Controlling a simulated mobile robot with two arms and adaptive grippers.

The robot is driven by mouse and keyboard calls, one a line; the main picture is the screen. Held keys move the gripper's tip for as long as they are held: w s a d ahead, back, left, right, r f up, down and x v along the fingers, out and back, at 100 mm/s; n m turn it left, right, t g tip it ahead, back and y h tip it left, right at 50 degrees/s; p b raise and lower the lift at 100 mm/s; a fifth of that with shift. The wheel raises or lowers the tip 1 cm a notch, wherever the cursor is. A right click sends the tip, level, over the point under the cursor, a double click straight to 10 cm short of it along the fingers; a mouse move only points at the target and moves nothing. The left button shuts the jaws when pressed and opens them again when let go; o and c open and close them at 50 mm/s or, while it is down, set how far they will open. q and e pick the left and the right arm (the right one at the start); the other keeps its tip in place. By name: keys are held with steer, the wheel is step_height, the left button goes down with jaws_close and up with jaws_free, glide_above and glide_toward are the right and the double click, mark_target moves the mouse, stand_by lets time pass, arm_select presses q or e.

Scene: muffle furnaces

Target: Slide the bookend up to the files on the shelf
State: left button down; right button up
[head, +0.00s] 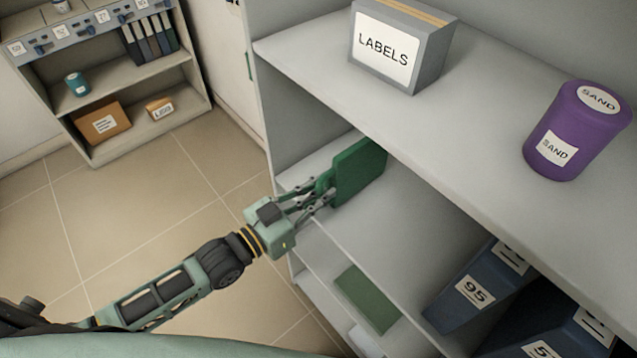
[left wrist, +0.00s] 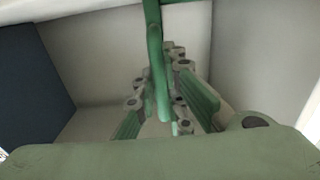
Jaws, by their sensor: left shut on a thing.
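The green bookend (head: 362,172) stands upright on the shelf below the top board, near its left end. My left gripper (head: 328,190) reaches in from the front and is shut on the bookend's front edge. In the left wrist view the bookend (left wrist: 154,45) shows nearly edge-on, between the fingers. The dark blue files (head: 462,300), with white number labels, stand on the right, partly hidden under the top board. A dark blue face, apparently a file (left wrist: 32,85), shows at the left of the wrist view, with bare shelf between it and the bookend. My right gripper is out of view.
The top board (head: 480,125) lies over the shelf and carries a grey LABELS box (head: 400,50) and a purple SAND canister (head: 578,130). A green flat thing (head: 367,298) lies lower down. A second shelf unit (head: 118,75) stands at the far left, beyond open floor.

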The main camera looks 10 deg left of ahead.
arm_select(q)
steer(key=shift+s+d+p, duration=0.6)
steer(key=shift+s+d, duration=0.5)
steer(key=shift+d, duration=0.3)
steer(key=shift+s+d+p, duration=0.6)
steer(key=shift+s+d, duration=0.45)
steer(key=shift+d, duration=0.3)
steer(key=shift+s+d+p, duration=0.4)
steer(key=shift+s+d, duration=0.55)
steer(key=shift+d, duration=0.25)
steer(key=shift+s+d+p, duration=0.3)
steer(key=shift+s+d, duration=0.45)
steer(key=shift+d, duration=0.2)
steer(key=shift+s+d+p, duration=0.3)
steer(key=shift+s+d, duration=0.4)
steer(key=shift+d, duration=0.2)
steer(key=shift+s+d+p, duration=0.25)
steer(key=shift+s+d, duration=0.9)
steer(key=shift+d, duration=0.3)
steer(key=shift+s+d+p, duration=0.25)
steer(key=shift+s+d, duration=0.9)
steer(key=shift+d, duration=0.4)
steer(key=shift+s+d+f, duration=0.1)
steer(key=shift+s+d, duration=0.85)
steer(key=shift+d, duration=0.2)
steer(key=shift+s+d, duration=0.55)
steer(key=shift+d, duration=0.15)
steer(key=shift+s+d, duration=0.3)
steer(key=shift+d, duration=0.05)
